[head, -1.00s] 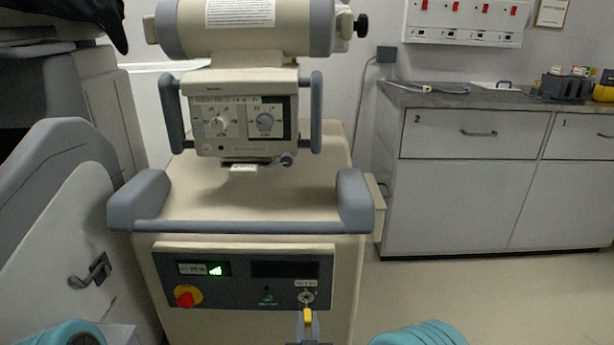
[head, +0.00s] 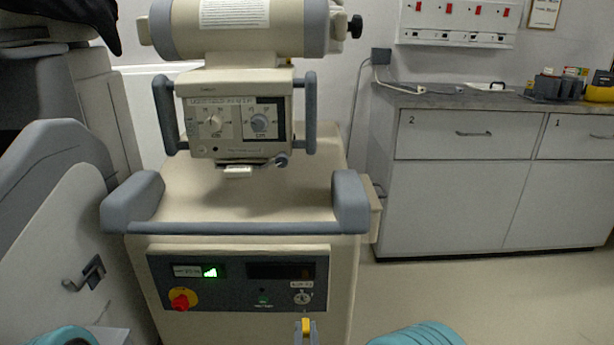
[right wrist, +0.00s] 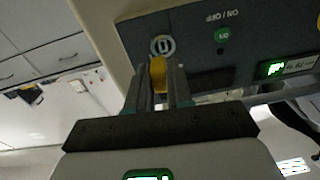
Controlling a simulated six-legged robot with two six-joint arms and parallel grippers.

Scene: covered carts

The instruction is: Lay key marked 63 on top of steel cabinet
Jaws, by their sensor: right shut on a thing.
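My right gripper (head: 305,334) is at the bottom centre of the head view, shut on the yellow-headed key (head: 305,325). In the right wrist view the yellow head (right wrist: 158,76) sits between the two fingers (right wrist: 158,88); no number can be read on it. The round key switch (head: 303,298) on the machine's front panel is just above the key in the head view, with a small gap. The cabinet (head: 462,190) with drawers marked 2 and 1 stands at right, with a grey top (head: 425,100). My left gripper is not in view.
The beige wheeled machine (head: 240,200) stands straight ahead, with a red stop button (head: 180,300) on its panel. Grey holders (head: 553,86) and a white tray (head: 487,87) are on the cabinet top. Floor (head: 480,295) is clear before the cabinet.

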